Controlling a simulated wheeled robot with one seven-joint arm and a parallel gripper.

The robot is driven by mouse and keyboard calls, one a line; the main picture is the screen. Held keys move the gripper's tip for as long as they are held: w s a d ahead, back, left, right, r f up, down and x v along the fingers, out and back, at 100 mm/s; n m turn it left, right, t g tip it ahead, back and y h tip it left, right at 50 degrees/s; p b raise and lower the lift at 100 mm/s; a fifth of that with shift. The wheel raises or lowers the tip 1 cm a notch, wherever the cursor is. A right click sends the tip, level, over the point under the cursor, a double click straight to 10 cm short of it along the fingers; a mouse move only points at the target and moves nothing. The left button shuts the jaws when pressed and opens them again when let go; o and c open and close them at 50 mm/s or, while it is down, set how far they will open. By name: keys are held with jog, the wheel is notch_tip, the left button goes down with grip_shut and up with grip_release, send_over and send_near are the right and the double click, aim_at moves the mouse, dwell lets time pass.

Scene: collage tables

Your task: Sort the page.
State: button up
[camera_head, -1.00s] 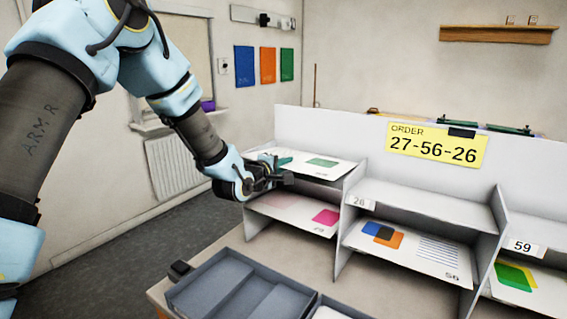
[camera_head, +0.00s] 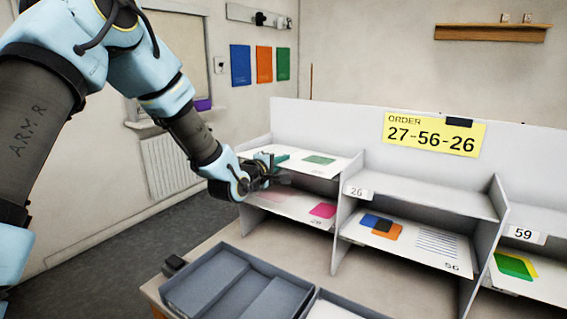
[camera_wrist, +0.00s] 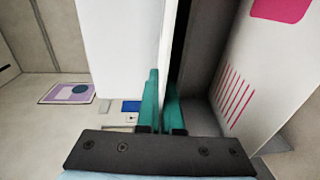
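My gripper (camera_head: 277,166) is at the front left of the upper left shelf. A page with a green patch (camera_head: 319,160) lies on that shelf. In the wrist view, the two teal fingers (camera_wrist: 163,105) stand close together with a narrow pale strip between them. I cannot tell whether they grip it. A page with a pink square (camera_head: 322,210) lies in the lower left compartment; it also shows in the wrist view (camera_wrist: 282,10). A page marked 56 (camera_head: 435,243) lies in the lower middle compartment. A yellow card (camera_head: 433,139) reads ORDER 27-56-26.
A grey tray (camera_head: 235,290) is on the table in front of the rack. The upper middle shelf (camera_head: 420,195) is bare. A page with green and yellow shapes (camera_head: 515,266) lies at the right, below a label 59 (camera_head: 523,233). Upright dividers separate the compartments.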

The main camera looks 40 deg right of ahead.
jog(key=b+v, duration=0.3)
jog(key=v, duration=0.7)
jog(key=shift+a, duration=0.35)
